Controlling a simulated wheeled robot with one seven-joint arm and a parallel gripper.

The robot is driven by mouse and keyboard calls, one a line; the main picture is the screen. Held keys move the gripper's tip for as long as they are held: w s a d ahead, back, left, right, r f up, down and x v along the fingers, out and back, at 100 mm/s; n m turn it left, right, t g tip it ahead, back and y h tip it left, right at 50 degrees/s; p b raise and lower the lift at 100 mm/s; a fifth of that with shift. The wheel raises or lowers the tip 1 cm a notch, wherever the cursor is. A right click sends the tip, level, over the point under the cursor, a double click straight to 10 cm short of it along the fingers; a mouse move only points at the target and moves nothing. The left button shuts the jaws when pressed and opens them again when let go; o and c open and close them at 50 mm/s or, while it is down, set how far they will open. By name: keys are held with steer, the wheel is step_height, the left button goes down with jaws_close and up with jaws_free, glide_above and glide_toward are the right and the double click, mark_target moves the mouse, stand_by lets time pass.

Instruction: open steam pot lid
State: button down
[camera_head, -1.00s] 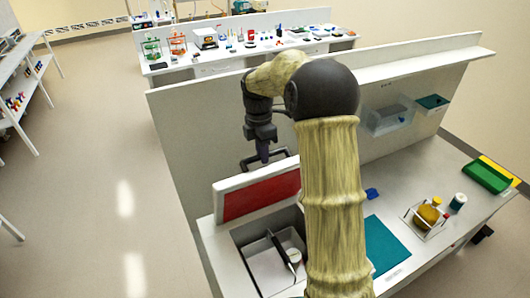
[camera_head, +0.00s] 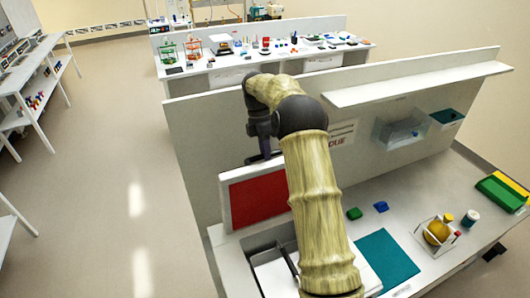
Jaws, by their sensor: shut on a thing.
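The steam pot is a grey-white box (camera_head: 253,243) set in the left end of the bench. Its lid (camera_head: 258,198), a red panel in a white frame, stands raised at the back of the box. My gripper (camera_head: 264,155) is at the lid's top edge, shut on a dark handle bar there. The fingertips are small and partly hidden by my wrist. My arm covers the lid's right edge and part of the box.
A teal mat (camera_head: 386,260), green block (camera_head: 354,213), blue block (camera_head: 381,207) and wire rack with a yellow flask (camera_head: 438,231) lie to the right. The bench's back panel (camera_head: 200,135) rises behind the lid. Floor at left is clear.

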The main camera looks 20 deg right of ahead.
steer(key=shift+f, duration=0.45)
steer(key=c, duration=1.7)
jaws_free()
steer(key=o, duration=0.3)
steer(key=shift+w, duration=0.1)
steer(key=shift+o, duration=0.2)
steer(key=shift+r, duration=0.2)
steer(key=v, duration=0.7)
steer(key=shift+w+b, duration=0.3)
steer(key=shift+b, duration=0.15)
